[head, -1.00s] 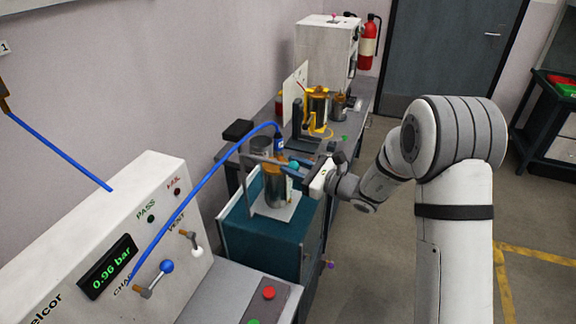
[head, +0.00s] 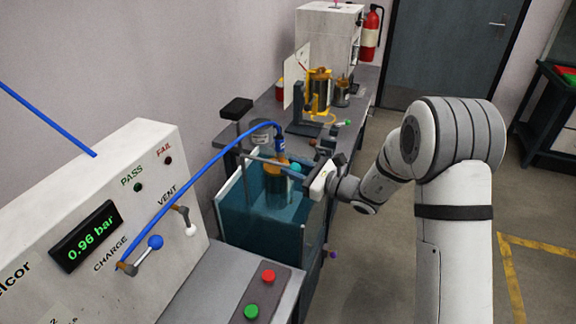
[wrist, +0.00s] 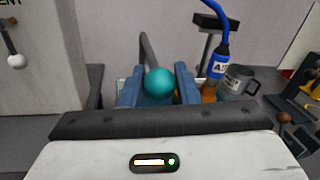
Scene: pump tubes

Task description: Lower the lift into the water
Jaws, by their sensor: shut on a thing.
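The water tank (head: 245,215) stands in the middle of the head view, beyond the test panel, with teal water inside. The lift carries a metal cylinder (head: 276,190), whose lower part is seen through the teal water. A blue hose with a blue coupling (head: 280,143) runs to the cylinder's top; the coupling also shows in the wrist view (wrist: 219,65). My gripper (head: 295,168) is at the tank's right side, shut on the teal ball knob (wrist: 159,83) of the lift's lever. The knob sits between the two blue-grey fingers in the wrist view. The lift's platform is hard to make out.
The test panel (head: 100,210) at left reads 0.96 bar and has a blue-knobbed charge lever (head: 154,242) and a white-knobbed vent lever (head: 190,230). A bench (head: 350,105) behind holds a yellow fixture (head: 318,92). A mug-like vessel (wrist: 240,80) is beyond the knob.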

